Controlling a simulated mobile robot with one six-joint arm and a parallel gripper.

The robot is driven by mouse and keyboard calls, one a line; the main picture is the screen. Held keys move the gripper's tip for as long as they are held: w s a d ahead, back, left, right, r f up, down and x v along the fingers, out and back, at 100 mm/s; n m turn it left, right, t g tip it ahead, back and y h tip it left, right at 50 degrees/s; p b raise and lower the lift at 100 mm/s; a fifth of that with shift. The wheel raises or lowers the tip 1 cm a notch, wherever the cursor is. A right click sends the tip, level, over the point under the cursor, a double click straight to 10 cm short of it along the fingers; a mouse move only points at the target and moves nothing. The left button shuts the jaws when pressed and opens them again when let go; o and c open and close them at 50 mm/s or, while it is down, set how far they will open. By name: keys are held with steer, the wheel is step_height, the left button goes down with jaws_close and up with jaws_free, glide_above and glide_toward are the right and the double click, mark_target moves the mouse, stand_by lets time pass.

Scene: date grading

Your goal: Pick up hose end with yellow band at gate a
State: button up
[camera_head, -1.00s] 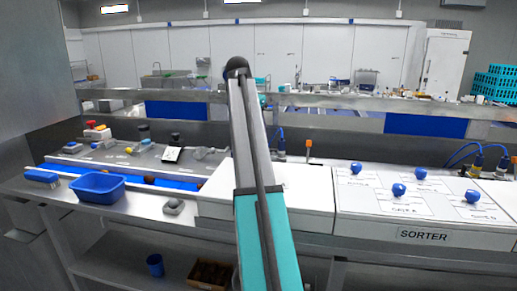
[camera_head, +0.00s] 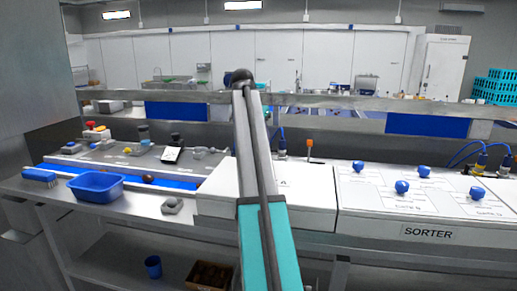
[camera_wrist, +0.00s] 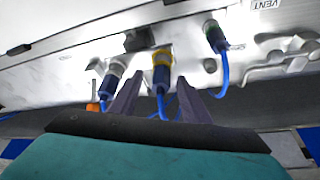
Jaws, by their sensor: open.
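In the wrist view, the hose end with the yellow band (camera_wrist: 162,62) is dark blue below the band, seated at a metal panel, with a blue hose hanging from it. My gripper (camera_wrist: 160,77) is open, its dark fingers on either side of this hose end in the picture; contact cannot be told. A hose end with a pale grey band (camera_wrist: 112,76) is just left of the left finger. Another with a greenish band (camera_wrist: 215,38) is to the right. In the head view my arm hides the gripper; a hose end (camera_head: 282,150) shows beside the arm.
A white sorter housing (camera_head: 430,212) with several blue knobs fills the right. More hose ends (camera_head: 480,162) stand at its far right. A blue tub (camera_head: 97,186) and a brush (camera_head: 39,175) are at the left. An orange-topped piece (camera_head: 309,145) stands near the arm.

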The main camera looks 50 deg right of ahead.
stand_by(0.5)
jaws_close()
steer(key=shift+r, duration=0.1)
steer(key=shift+r+b, duration=0.85)
steer(key=shift+r, duration=0.65)
steer(key=a+b, duration=0.1)
steer(key=a, duration=0.4)
steer(key=s+a+r+b, duration=0.1)
steer(key=a+b, duration=0.1)
steer(key=a, duration=0.3)
steer(key=s+a+b, duration=0.1)
steer(key=a, duration=0.5)
steer(key=shift+r, duration=0.4)
